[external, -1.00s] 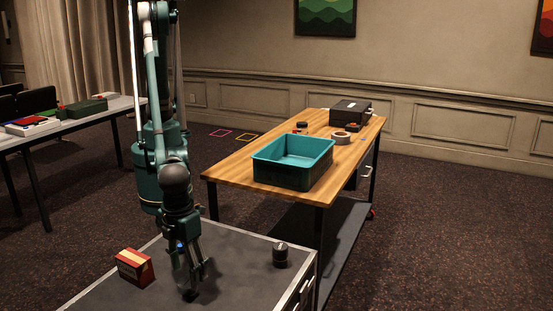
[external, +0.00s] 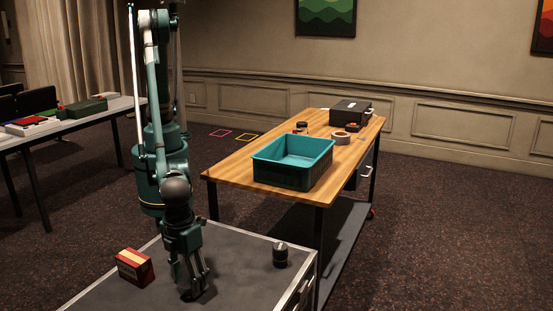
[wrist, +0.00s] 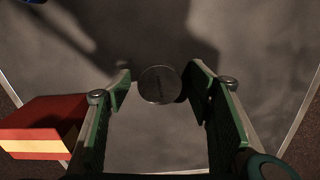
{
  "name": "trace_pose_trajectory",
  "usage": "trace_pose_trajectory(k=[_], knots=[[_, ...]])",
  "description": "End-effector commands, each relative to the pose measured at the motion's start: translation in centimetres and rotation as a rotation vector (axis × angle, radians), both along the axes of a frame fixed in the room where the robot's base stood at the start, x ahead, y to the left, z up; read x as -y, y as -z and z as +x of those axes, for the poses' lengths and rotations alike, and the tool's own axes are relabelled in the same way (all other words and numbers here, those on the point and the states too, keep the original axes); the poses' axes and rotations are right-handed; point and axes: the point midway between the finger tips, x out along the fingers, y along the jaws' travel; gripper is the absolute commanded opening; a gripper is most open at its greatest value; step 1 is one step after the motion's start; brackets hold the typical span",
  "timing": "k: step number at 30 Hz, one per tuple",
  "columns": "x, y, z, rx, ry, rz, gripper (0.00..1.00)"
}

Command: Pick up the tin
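A small round metal lid, apparently the top of the tin (wrist: 160,84), lies between the fingertips in the wrist view. In the external view it is mostly hidden by my gripper, and only a dark shape shows low beside the fingers. My gripper (external: 191,285) points down over the grey worktop at the front. It also shows in the wrist view (wrist: 160,82), open, with a finger on each side of the lid and a gap on both sides. I cannot tell how far down the tin's side the fingertips reach.
A red and yellow box (external: 135,267) stands left of my gripper, also in the wrist view (wrist: 42,127). A dark cylinder with a grey top (external: 280,255) stands to the right. A wooden desk (external: 235,174) behind carries a teal bin (external: 290,177) and a black case (external: 350,112).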

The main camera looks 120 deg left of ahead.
Motion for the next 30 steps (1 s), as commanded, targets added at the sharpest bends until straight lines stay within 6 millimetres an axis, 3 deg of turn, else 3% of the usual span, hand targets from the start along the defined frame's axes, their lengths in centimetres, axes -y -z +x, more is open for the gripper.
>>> trace_pose_trajectory(k=[1,6,20,30], knots=[[0.0,0.0,0.0,0.0,0.0,0.0,0.45],[0.0,0.0,0.0,0.0,0.0,0.0,0.25],[0.0,-0.7,0.0,0.0,0.0,0.0,0.24],[0.0,-5.0,0.0,0.0,0.0,0.0,0.24]])
